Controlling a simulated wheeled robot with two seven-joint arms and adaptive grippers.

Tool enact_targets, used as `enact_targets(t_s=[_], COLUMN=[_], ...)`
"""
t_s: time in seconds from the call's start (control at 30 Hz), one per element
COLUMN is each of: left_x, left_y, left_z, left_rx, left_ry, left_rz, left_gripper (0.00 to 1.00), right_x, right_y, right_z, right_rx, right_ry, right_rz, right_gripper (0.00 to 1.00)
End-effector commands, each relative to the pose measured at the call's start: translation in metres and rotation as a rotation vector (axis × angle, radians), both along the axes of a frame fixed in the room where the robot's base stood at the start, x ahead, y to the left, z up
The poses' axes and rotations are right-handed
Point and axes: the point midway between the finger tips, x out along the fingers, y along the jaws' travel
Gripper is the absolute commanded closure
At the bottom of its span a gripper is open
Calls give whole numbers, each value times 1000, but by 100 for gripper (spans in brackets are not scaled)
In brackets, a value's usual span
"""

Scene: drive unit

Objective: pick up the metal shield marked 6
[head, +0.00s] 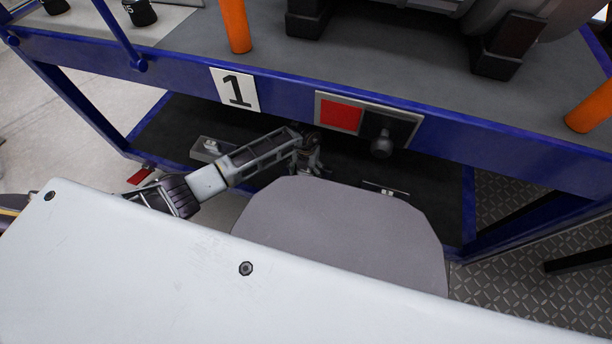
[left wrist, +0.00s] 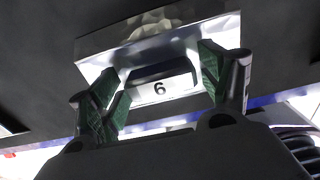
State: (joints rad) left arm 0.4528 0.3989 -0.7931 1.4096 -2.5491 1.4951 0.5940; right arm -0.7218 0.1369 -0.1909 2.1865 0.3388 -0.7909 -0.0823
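The metal shield marked 6 (left wrist: 160,27) shows in the left wrist view as a bright silver bent plate, with the black 6 on a pale face below its dark ledge. My left gripper (left wrist: 160,72) has its green-padded fingers spread on both sides of the marked part; the gripper is open. I cannot tell whether either finger touches the metal. In the head view my left gripper (head: 308,155) reaches over the dark lower shelf, below the blue beam, and the marked shield cannot be made out there. My right gripper is not in view.
The dark lower shelf (head: 170,135) lies under the blue frame (head: 185,75), which carries a plate marked 1 (head: 235,90) and a red-and-black switch panel (head: 367,122). Other metal pieces lie left (head: 208,149) and right (head: 384,190) of my gripper. Orange posts (head: 236,25) stand above.

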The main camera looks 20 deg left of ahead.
Motion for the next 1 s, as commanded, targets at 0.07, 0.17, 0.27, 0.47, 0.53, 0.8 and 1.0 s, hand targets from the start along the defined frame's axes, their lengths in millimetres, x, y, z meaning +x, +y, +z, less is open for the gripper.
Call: enact_targets(t_s=[0.07, 0.17, 0.27, 0.47, 0.53, 0.8, 1.0], left_x=[0, 0, 0, 0, 0, 1, 1], left_y=[0, 0, 0, 0, 0, 0, 0], left_z=[0, 0, 0, 0, 1, 9, 26], left_rx=[0, 0, 0, 0, 0, 1, 0], left_ry=[0, 0, 0, -1, -1, -2, -2], left_rz=[0, 0, 0, 0, 0, 0, 0], left_gripper=[38, 51, 64, 69, 69, 69, 69], right_x=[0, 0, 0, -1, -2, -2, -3], right_y=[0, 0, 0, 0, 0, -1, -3], right_z=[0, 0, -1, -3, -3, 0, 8], right_rx=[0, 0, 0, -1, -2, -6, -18], right_ry=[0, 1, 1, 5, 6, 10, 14], right_rz=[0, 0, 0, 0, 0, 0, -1], right_gripper=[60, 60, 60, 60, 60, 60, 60])
